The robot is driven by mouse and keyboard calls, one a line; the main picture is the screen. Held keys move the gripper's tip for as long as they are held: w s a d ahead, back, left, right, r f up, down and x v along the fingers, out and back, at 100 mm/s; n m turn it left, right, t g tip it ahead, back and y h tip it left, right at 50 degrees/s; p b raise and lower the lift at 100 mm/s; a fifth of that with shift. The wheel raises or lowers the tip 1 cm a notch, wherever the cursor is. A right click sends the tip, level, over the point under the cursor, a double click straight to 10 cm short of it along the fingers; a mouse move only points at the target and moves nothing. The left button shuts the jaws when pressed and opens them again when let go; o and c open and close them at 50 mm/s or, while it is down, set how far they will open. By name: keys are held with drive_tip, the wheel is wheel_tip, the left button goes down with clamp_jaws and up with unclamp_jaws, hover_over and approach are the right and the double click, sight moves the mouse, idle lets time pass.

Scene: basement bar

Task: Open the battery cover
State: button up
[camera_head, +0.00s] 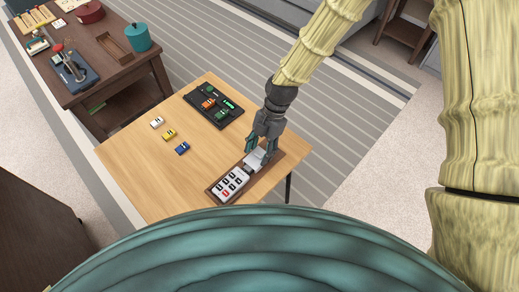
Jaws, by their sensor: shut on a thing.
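A white keypad device (230,183) with dark keys and one red key lies in a brown wooden tray (213,195) at the table's near right side. A light grey piece (254,162) sits at the device's far end; it looks like the battery cover. My gripper (257,152) reaches down from the upper right and is shut on this grey piece. The gripper partly hides it, so I cannot tell whether it is still joined to the device.
The device's tray stands on a light wooden table (140,165). A black tray (200,96) with green and orange-red items lies at the back. Small white (157,122), yellow (169,134) and blue blocks (182,148) lie on the left. A dark cluttered table (130,62) stands at upper left.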

sight(264, 151)
drive_tip(key=shift+w+d+p, duration=0.4)
drive_tip(key=shift+w+d, duration=0.65)
drive_tip(key=shift+w, duration=0.05)
drive_tip(key=o, duration=1.5)
drive_tip(key=shift+c, duration=0.2)
drive_tip(key=v, duration=1.2)
drive_tip(key=shift+s+a, duration=0.1)
